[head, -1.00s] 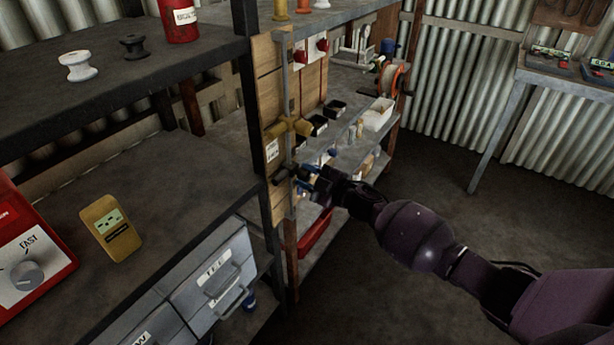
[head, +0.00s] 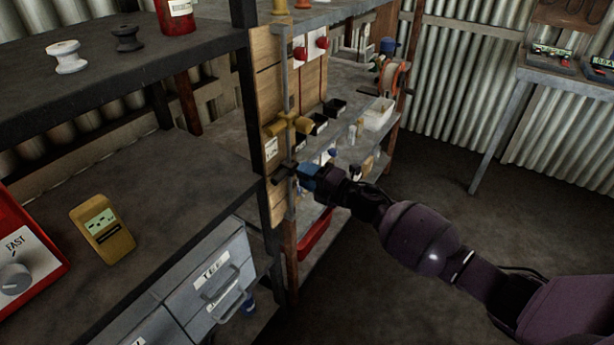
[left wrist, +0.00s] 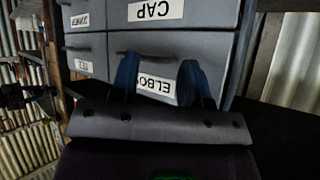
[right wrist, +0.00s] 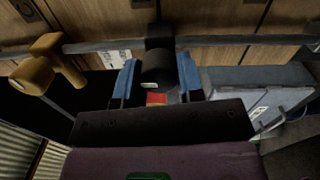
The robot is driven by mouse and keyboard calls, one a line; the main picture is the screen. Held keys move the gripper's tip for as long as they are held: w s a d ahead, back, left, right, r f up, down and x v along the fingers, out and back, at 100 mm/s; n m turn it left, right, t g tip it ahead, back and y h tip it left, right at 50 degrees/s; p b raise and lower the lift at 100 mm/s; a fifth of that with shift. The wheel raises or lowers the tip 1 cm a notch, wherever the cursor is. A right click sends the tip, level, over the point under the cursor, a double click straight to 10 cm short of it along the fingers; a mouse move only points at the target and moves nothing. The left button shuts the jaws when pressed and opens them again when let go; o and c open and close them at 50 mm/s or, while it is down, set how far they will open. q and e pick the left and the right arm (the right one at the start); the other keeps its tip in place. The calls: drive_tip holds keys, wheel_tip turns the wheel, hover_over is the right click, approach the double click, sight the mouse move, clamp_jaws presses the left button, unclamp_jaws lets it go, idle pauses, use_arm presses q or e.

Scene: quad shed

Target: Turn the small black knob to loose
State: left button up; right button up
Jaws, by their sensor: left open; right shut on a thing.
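The small black knob (right wrist: 158,68) sits on a grey metal pipe (right wrist: 215,41) that runs in front of a wooden board. In the right wrist view it is between the two blue fingers of my right gripper (right wrist: 158,78), which is shut on it. In the head view my right gripper (head: 306,178) reaches the knob (head: 280,174) from the right, below a brass tap (head: 288,124). The knob's marking is too small to read. My left gripper (left wrist: 158,80) is open and empty in front of grey labelled drawers (left wrist: 210,45).
The brass tap also shows close by in the right wrist view (right wrist: 40,72). A black shelf post (head: 263,140) stands just left of the pipe. A yellow meter (head: 102,229) and a red box (head: 25,255) are on the left shelf. The floor at right is clear.

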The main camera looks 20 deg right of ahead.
drive_tip(key=shift+n, duration=0.4)
drive_tip(key=o, duration=0.9)
drive_tip(key=v, duration=1)
drive_tip(key=shift+s+d, duration=0.25)
drive_tip(key=shift+s, duration=0.1)
